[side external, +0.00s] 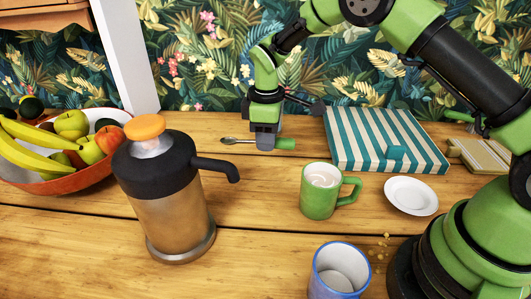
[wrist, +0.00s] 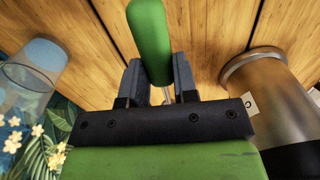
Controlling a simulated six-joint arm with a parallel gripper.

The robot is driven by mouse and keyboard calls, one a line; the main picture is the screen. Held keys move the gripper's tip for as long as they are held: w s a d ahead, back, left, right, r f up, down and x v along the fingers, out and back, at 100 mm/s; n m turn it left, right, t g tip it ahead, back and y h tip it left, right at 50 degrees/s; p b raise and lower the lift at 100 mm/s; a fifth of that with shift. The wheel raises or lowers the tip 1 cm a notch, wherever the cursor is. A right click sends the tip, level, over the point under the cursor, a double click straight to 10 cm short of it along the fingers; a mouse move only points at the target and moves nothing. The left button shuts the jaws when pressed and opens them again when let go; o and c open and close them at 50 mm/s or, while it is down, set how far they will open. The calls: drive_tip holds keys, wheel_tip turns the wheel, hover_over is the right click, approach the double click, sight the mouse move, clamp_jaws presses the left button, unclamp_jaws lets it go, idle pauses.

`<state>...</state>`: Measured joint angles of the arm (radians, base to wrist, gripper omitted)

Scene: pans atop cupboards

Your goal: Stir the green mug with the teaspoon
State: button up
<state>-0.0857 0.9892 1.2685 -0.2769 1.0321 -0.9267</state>
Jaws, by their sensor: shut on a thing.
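The green mug (side external: 318,197) stands upright on the wooden worktop in the middle of the side view, its handle to the right, with a pale swirled liquid inside. My gripper (side external: 265,138) is behind the mug and to its left, apart from it. It is shut on the teaspoon (side external: 286,143), which lies roughly level, its green handle to the right and its metal bowl to the left. In the wrist view the green handle of the teaspoon (wrist: 150,35) sticks out past the fingers (wrist: 160,85); its bowl is hidden there.
A fruit bowl (side external: 60,183) is far left. A white saucer (side external: 411,195) and striped cloth-like board (side external: 370,135) lie right. A blue-rimmed cup (side external: 338,270) stands in front.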

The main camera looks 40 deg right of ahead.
drive_tip(key=s+d+r+g+h, duration=0.2)
drive_tip(key=s+r, duration=0.2)
drive_tip(key=s, duration=0.5)
drive_tip(key=s+d+r+g+h, duration=0.2)
drive_tip(key=s+r, duration=0.2)
drive_tip(key=s, duration=0.5)
drive_tip(key=w+r+n+t+h, duration=0.3)
drive_tip(key=r+n+t+h, duration=0.4)
drive_tip(key=n+h, duration=0.5)
drive_tip(key=shift+t+y, duration=0.3)
drive_tip(key=shift+t, duration=0.4)
drive_tip(key=shift+w+a+f, duration=0.1)
drive_tip(key=shift+a+f, duration=0.35)
drive_tip(key=shift+f, duration=1.85)
drive_tip(key=shift+w+a+f, duration=0.1)
drive_tip(key=shift+a+f, duration=0.4)
drive_tip(key=shift+f, duration=1.8)
drive_tip(key=shift+w+a+f, duration=0.1)
drive_tip(key=shift+a+f, duration=0.35)
drive_tip(key=shift+f, duration=1.85)
drive_tip(key=shift+w+d, duration=0.1)
